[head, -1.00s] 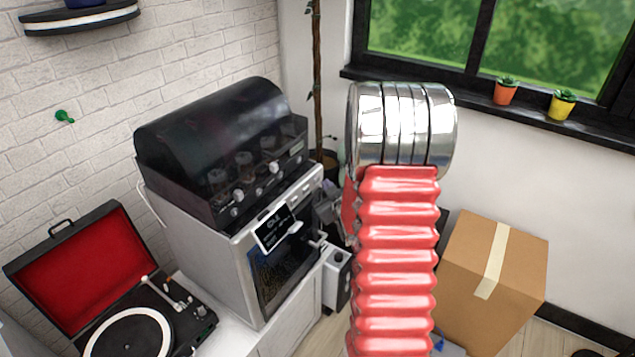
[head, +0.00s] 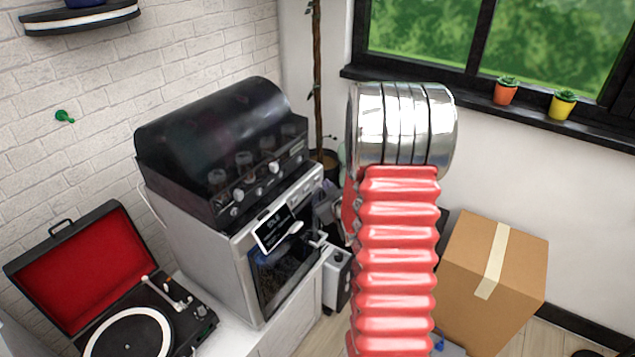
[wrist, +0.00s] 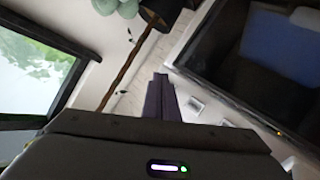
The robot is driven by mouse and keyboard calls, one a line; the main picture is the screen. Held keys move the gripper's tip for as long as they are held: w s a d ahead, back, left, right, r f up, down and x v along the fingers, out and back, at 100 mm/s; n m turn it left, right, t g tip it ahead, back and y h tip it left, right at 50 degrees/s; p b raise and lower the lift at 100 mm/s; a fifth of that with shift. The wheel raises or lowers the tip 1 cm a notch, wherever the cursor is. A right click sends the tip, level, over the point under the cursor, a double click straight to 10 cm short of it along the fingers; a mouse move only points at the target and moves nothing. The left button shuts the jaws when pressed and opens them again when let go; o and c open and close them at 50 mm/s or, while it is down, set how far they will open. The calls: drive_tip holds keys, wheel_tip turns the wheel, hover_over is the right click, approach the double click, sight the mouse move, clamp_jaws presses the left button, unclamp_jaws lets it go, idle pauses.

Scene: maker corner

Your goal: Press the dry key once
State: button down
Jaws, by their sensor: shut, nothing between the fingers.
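A white boxy machine (head: 217,262) with a dark front window stands under a smoky domed cover (head: 215,140). A tilted black screen (head: 272,229) with small lettering is on its front. Pale keys (head: 304,188) sit on the strip beside the screen; their labels are too small to read, so I cannot tell which is the dry key. In the wrist view my gripper (wrist: 160,84) is shut and empty, its purple fingertips together. Two pale keys (wrist: 196,104) show just right of the tips, apparently apart from them. In the head view the gripper is mostly hidden behind my red arm.
An open record player (head: 130,325) with a red-lined lid stands at left. A taped cardboard box (head: 490,280) stands at right. Potted plants (head: 505,91) line the window sill. A tall plant stem (head: 316,80) rises behind the machine.

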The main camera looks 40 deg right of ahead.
drive_tip(key=shift+w, duration=0.2)
drive_tip(key=shift+w+a, duration=0.15)
drive_tip(key=shift+w, duration=0.25)
idle(0.7)
idle(0.3)
drive_tip(key=shift+s+d, duration=0.2)
drive_tip(key=shift+s, duration=0.35)
drive_tip(key=shift+s, duration=0.15)
drive_tip(key=s, duration=0.1)
drive_tip(key=s+d, duration=0.1)
drive_tip(key=s, duration=0.1)
drive_tip(key=s+d, duration=0.1)
drive_tip(key=s, duration=0.1)
drive_tip(key=shift+s, duration=0.2)
idle(1.0)
